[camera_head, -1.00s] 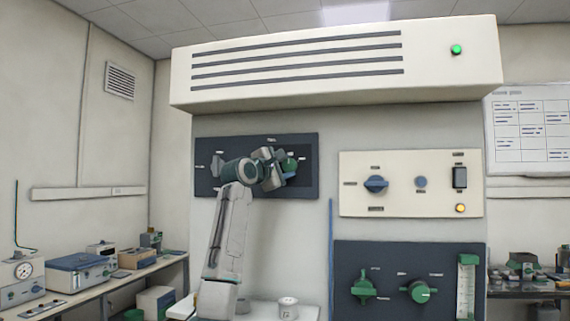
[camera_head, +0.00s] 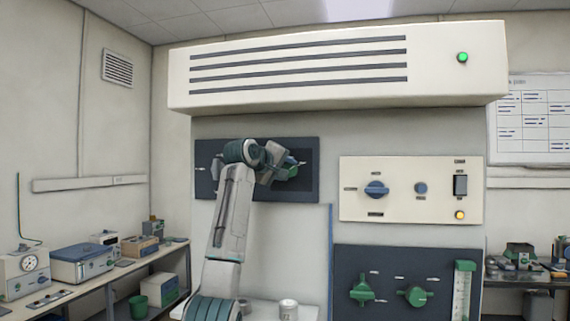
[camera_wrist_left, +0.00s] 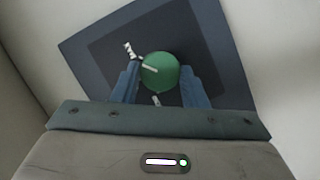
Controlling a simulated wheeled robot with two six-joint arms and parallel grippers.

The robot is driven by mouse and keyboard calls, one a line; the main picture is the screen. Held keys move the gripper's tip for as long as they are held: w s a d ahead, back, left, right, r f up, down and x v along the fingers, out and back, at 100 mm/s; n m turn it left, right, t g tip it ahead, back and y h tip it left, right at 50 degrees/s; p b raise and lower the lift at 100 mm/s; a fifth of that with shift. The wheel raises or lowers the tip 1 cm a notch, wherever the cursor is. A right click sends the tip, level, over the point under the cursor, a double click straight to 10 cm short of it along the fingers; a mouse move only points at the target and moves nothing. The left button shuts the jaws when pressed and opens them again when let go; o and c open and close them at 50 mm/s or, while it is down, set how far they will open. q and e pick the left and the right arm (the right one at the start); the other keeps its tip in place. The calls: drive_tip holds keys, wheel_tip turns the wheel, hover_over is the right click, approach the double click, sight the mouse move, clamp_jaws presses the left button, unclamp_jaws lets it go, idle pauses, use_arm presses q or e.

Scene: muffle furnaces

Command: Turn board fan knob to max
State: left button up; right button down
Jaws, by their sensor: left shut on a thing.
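A round green knob (camera_wrist_left: 160,70) with a white pointer line sits on a dark board in the left wrist view. My left gripper (camera_wrist_left: 161,82) has its two blue fingers on either side of this knob and is shut on it. In the head view the dark board (camera_head: 204,180) is at the upper left of the wall. There my left gripper (camera_head: 283,170) is at the board's right part and partly covers the green knob (camera_head: 293,171). My right gripper is not in view.
A cream panel (camera_head: 410,207) with a blue knob (camera_head: 376,189) is to the right of the dark board. Below it is another dark panel (camera_head: 400,260) with two green knobs. A vented hood (camera_head: 300,100) juts out above. A bench with instruments stands at the left.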

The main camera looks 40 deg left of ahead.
use_arm(q)
drive_tip(key=shift+m+g+p, duration=0.4)
drive_tip(key=shift+m+p, duration=0.2)
drive_tip(key=shift+m, duration=0.1)
drive_tip(key=shift+d+y, duration=0.1)
drive_tip(key=shift+y, duration=0.3)
drive_tip(key=shift+f, duration=0.1)
drive_tip(key=o, duration=1)
drive_tip(key=b+v, duration=0.6)
drive_tip(key=v, duration=0.4)
drive_tip(key=shift+s+r, duration=0.2)
drive_tip(key=shift+s, duration=0.15)
